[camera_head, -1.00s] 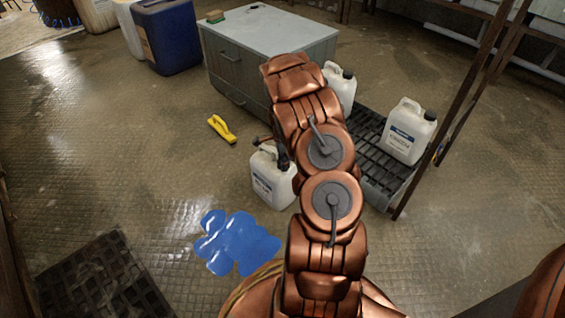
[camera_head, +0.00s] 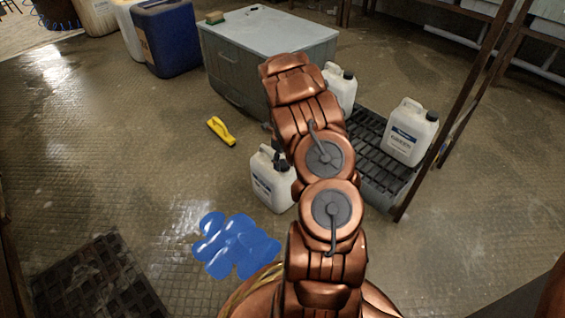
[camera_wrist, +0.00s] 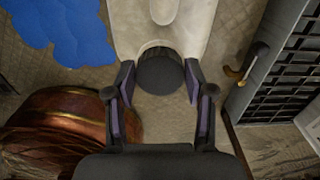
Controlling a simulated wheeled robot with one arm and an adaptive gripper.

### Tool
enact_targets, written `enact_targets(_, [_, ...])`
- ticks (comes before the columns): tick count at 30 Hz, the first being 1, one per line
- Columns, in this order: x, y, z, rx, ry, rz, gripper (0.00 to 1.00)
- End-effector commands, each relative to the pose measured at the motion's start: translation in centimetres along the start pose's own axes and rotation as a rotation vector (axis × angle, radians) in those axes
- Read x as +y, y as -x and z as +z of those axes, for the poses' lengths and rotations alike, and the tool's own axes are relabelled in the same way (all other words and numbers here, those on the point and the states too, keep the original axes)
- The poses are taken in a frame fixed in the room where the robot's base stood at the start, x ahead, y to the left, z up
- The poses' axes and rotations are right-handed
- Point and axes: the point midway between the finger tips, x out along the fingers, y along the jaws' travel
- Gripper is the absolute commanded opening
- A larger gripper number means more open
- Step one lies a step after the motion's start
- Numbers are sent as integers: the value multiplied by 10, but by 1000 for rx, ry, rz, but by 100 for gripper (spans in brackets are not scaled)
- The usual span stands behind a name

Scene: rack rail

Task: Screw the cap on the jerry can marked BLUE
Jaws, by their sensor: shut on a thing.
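A white jerry can (camera_head: 270,186) stands upright on the floor beside a blue puddle; its label is too small to read. In the wrist view the top of the jerry can (camera_wrist: 190,22) is below my gripper (camera_wrist: 159,76). My gripper's fingers are closed on both sides of a round black cap (camera_wrist: 159,70), which sits at the can's mouth. I cannot tell how far the cap is threaded. My arm hides part of the can and most of the gripper in the head view.
A blue puddle (camera_head: 237,246) lies left of the can. A yellow object (camera_head: 221,131) lies on the floor. Right are a dark grated tray (camera_head: 372,142), a can labelled GREEN (camera_head: 411,132) and another white can (camera_head: 341,88). A grey cabinet (camera_head: 232,72) stands behind.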

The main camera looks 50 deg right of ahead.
Motion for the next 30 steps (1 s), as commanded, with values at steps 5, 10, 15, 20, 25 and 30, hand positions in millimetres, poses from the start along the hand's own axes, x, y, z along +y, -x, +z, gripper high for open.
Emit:
enact_targets(5, [0,0,0,-1,-175,-1,35])
enact_targets(10, [0,0,1,-1,-322,-1,35])
enact_targets(15, [0,0,1,-1,-375,0,35])
enact_targets(20, [0,0,1,-1,-374,-1,35])
enact_targets(25, [0,0,1,-1,-373,0,69])
enact_targets(30, [0,0,0,0,-373,0,82])
